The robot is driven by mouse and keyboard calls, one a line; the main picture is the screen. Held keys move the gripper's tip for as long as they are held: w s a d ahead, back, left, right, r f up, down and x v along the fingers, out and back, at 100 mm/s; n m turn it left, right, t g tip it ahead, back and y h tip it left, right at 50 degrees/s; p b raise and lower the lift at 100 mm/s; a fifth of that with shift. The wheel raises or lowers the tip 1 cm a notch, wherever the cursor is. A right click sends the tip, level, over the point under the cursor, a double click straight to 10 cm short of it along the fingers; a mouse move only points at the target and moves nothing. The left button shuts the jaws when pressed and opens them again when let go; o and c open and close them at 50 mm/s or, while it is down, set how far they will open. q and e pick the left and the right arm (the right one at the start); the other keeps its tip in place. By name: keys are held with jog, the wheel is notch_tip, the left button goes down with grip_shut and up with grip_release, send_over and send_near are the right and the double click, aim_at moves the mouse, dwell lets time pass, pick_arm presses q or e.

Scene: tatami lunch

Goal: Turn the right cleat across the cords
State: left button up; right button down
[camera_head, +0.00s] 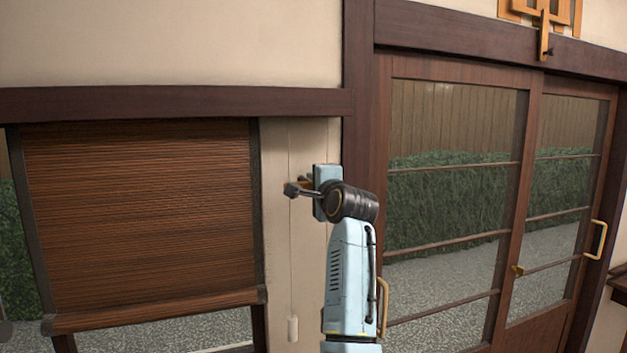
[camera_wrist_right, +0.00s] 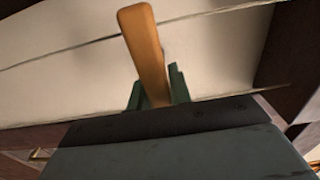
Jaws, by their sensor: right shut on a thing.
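The right cleat (camera_wrist_right: 146,45) is an orange-brown wooden bar in the right wrist view. Its lower end sits between the dark green fingers of my right gripper (camera_wrist_right: 154,94), which is shut on it. The bar passes in front of a thin cord (camera_wrist_right: 62,57) that runs along the pale wall. In the head view my right gripper (camera_head: 294,189) is at the wall strip beside the blind, and the cleat is too small and covered to make out. A pale cord (camera_head: 291,250) hangs below the gripper to a white pull (camera_head: 292,329). My left gripper is not in view.
A brown slatted blind (camera_head: 140,215) hangs left of the wall strip, mostly lowered. A dark wooden post (camera_head: 358,90) and glazed sliding doors (camera_head: 450,190) stand to the right. A dark beam (camera_head: 180,102) runs above the blind.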

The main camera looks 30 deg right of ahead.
jog(key=shift+f, duration=0.1)
dwell(0.4)
jog(key=c, duration=1.3)
grip_release()
jog(key=shift+d, duration=0.1)
jog(key=b+v, duration=0.3)
jog(key=v, duration=1)
jog(key=shift+s, duration=0.25)
